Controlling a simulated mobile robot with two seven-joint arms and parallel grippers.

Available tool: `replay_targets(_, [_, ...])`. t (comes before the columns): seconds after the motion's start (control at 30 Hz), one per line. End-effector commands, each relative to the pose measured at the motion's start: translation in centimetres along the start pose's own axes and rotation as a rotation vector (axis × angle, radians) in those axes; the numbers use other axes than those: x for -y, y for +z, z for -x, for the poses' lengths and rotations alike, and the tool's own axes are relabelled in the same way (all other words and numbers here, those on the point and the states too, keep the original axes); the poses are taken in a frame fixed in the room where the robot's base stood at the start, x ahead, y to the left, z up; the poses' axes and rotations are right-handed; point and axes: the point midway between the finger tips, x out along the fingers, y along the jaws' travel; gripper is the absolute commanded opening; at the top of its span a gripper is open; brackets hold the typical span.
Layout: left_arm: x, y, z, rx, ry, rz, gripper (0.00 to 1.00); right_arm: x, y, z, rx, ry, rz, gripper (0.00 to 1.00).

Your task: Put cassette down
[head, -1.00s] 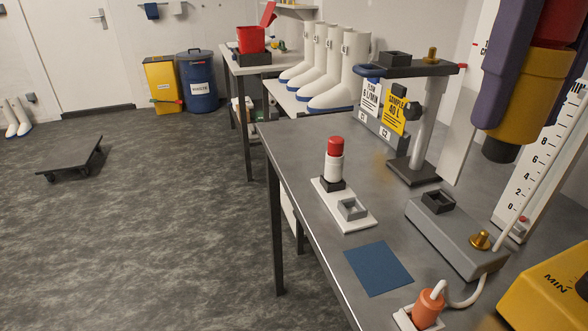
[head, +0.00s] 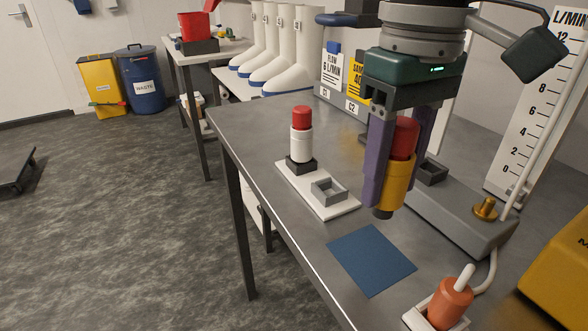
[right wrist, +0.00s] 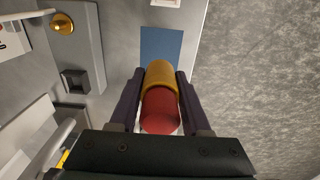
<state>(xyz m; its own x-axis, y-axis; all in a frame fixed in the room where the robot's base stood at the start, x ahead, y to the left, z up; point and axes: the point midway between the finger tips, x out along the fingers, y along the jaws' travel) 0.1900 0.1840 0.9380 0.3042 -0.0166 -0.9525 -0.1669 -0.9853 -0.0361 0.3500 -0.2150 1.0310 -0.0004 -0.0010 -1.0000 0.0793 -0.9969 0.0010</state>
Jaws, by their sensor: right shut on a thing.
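My right gripper (head: 400,175) is shut on the cassette (head: 398,184), which has a yellow-orange body, a red top and a dark lower end. It holds the cassette upright above the bench, up and to the right of a blue mat (head: 371,259). In the right wrist view the cassette (right wrist: 160,88) sits between both fingers, and the blue mat (right wrist: 161,44) shows beyond it. A white rack (head: 340,206) holds a white cassette with a red cap (head: 302,137) in a dark socket. The grey square socket (head: 328,191) beside it is empty. My left gripper is not in view.
A grey pump block (head: 450,222) with a brass fitting (head: 485,207) stands at the right. An orange plug (head: 449,303) in a white holder is at the front, and a yellow case (head: 562,290) is at lower right. Sign cards and white boots (head: 292,50) stand behind.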

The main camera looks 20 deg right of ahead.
Motion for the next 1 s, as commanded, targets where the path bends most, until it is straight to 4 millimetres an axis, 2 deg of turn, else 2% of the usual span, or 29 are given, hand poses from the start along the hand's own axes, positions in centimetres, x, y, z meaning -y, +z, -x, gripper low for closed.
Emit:
replay_targets(0.03, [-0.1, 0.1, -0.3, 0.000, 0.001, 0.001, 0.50, 0.0, 0.1, -1.3, 0.004, 0.000, -0.001, 0.00])
replay_targets(0.27, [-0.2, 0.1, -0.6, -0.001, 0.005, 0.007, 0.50, 0.0, 0.0, -3.6, 0.002, 0.000, -0.001, 0.00])
replay_targets(0.5, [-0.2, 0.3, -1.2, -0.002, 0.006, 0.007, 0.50, 0.0, 0.0, -7.1, 0.001, 0.000, 0.000, 0.00])
replay_targets(0.93, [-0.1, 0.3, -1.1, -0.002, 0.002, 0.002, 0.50, 0.1, 0.0, -7.6, 0.000, -0.001, 0.000, 0.00])
replay_targets(0.97, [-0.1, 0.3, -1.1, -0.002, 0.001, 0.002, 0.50, 0.1, 0.0, -7.6, -0.001, -0.001, 0.000, 0.51])
replay_targets(1.0, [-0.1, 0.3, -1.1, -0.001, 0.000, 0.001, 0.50, 0.1, 0.0, -7.6, -0.001, -0.001, 0.000, 0.55])
